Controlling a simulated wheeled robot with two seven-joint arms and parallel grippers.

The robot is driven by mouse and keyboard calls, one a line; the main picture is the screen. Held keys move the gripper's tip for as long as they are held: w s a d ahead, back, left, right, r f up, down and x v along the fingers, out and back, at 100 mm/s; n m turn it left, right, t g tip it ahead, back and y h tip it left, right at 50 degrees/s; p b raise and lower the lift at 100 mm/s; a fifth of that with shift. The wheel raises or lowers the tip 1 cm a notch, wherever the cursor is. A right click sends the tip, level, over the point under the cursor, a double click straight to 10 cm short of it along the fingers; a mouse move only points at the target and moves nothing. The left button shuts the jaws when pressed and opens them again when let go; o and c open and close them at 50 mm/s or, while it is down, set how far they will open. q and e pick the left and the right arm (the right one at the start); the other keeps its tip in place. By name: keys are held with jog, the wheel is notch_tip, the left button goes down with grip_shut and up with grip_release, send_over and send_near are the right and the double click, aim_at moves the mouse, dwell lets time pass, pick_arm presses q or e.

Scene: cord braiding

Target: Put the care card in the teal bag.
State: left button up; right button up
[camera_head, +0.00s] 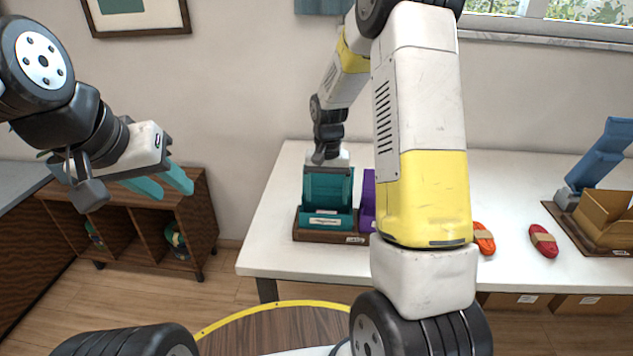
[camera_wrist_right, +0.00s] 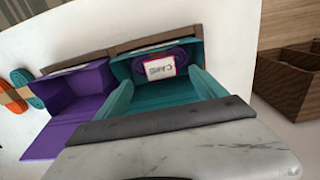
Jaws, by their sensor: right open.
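The teal bag (camera_head: 340,184) stands open in a wooden holder on the white table, and its inside shows in the right wrist view (camera_wrist_right: 165,97). A white care card (camera_wrist_right: 160,67) with a pink edge lies in the bag, against a purple cord bundle (camera_wrist_right: 140,62). My right gripper (camera_wrist_right: 160,80) is open at the bag. Its two teal fingers are apart with nothing seen between them, and they blend with the bag in the head view. My left gripper (camera_head: 163,186) is open and empty, raised at the left, away from the table.
A purple bag (camera_head: 367,204) stands right beside the teal bag. An orange cord bundle (camera_head: 485,240) and a red one (camera_head: 543,241) lie further right. A cardboard box (camera_head: 605,212) stands at the right end. A wooden shelf (camera_head: 200,215) stands left of the table.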

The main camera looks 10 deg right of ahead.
jog(key=shift+r, duration=0.15)
jog(key=s+r+n+t, duration=0.1)
jog(key=s+r, duration=0.2)
jog(key=r, duration=0.4)
jog(key=s+r+t+y, duration=0.1)
jog(key=s+r, duration=0.3)
jog(key=r, duration=0.2)
jog(key=s+r+n+t, duration=0.1)
jog(key=s+r, duration=0.2)
jog(key=r, duration=0.4)
jog(key=s+a+r+n+t+y, duration=0.1)
jog(key=s+a+r+t, duration=0.1)
jog(key=s, duration=1.2)
jog(key=shift+r+n+t, duration=0.4)
jog(key=shift+r+t, duration=0.2)
